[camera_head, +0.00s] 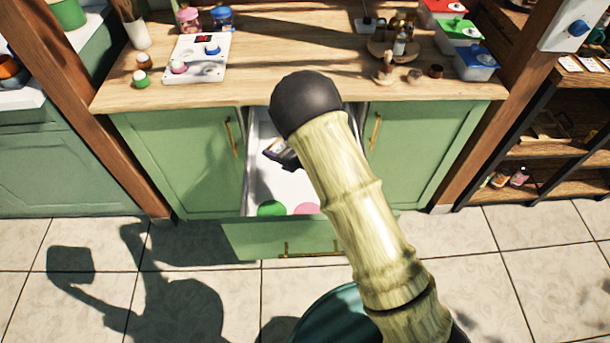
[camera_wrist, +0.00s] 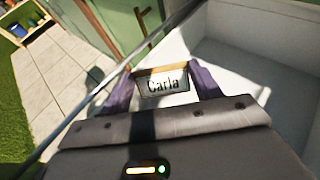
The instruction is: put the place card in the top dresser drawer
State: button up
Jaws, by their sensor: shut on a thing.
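The place card (camera_wrist: 163,86), which reads "Carla" and has a tan top edge, is in the wrist view between the two purple fingers of my gripper (camera_wrist: 162,80). My gripper is shut on it. Behind the card is the white inside of the open dresser drawer (camera_wrist: 235,75). In the head view, the drawer (camera_head: 262,185) is pulled out under the countertop, and a dark part of my gripper (camera_head: 280,152) shows over its inside. My arm covers the drawer's right part. Whether the card touches the drawer floor cannot be told.
A green disc (camera_head: 271,208) and a pink disc (camera_head: 306,208) lie at the drawer's front. Green cabinet doors flank it. The wooden countertop (camera_head: 290,75) holds a white panel (camera_head: 198,58), a round wooden tray (camera_head: 392,52) and lidded boxes (camera_head: 475,62). Tiled floor lies in front.

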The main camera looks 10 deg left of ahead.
jog(key=shift+f+b, duration=0.4)
jog(key=shift+f, duration=1.6)
jog(key=shift+f, duration=3.1)
jog(key=shift+f, duration=1.9)
jog(key=shift+b, duration=0.35)
jog(key=o, duration=0.9)
jog(key=shift+f, duration=0.1)
jog(key=shift+o, duration=0.2)
